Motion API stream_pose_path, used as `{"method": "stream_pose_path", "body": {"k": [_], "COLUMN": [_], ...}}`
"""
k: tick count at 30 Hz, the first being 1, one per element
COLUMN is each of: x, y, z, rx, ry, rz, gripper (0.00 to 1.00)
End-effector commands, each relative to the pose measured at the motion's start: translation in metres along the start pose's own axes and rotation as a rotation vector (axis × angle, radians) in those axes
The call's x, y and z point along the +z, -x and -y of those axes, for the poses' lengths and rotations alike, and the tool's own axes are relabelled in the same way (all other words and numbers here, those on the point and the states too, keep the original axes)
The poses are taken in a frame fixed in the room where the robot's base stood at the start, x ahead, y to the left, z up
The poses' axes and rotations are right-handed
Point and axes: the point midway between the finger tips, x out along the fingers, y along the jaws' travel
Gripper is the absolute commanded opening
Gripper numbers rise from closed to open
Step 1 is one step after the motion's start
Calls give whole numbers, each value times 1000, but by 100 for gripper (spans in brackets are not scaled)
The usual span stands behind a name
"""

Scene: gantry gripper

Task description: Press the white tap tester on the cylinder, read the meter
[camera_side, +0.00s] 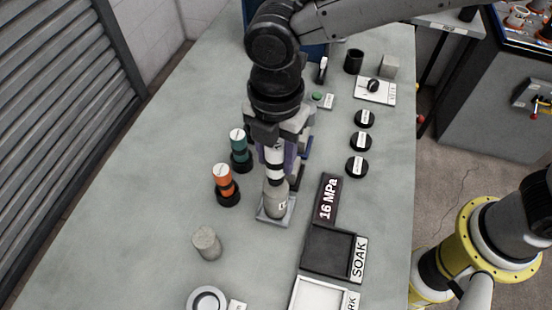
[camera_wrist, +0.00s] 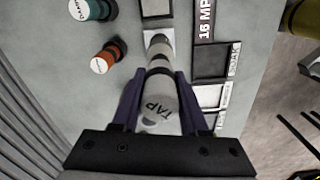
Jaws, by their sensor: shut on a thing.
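My gripper (camera_side: 277,152) is shut on the white tap tester (camera_side: 275,172), which has black bands and points downward. In the wrist view, its top end reads TAP (camera_wrist: 160,108) between the purple fingers (camera_wrist: 158,92). Below it a grey cylinder (camera_side: 276,204) stands upright on a small pale plate (camera_side: 262,217). The tester's lower end is at the cylinder's top and appears to meet it; I cannot tell whether it is pressed in. The dark meter plate (camera_side: 327,200) to the right reads 16 MPa, and it also shows in the wrist view (camera_wrist: 206,20).
Green (camera_side: 239,150) and orange (camera_side: 225,185) capped tools stand close left. A dark SOAK tray (camera_side: 328,252) and a white tray (camera_side: 318,294) lie front right. Several black discs (camera_side: 361,141) lie back right. The table's left side is clear.

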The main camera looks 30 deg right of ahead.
Motion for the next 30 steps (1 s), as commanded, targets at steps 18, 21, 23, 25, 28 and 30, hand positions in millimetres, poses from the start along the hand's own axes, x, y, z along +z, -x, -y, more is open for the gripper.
{"method": "stream_pose_path", "body": {"k": [18,21,23,25,28,30], "x": [0,0,0,0,0,0], "y": [41,42,42,42,42,42], "z": [0,0,0,0,0,0], "rx": [3,2,2,2,2,2], "ry": [0,0,0,0,0,0], "rz": [-1,-1,-1,-1,-1,-1], "gripper": [0,0,0,0,0,0]}}
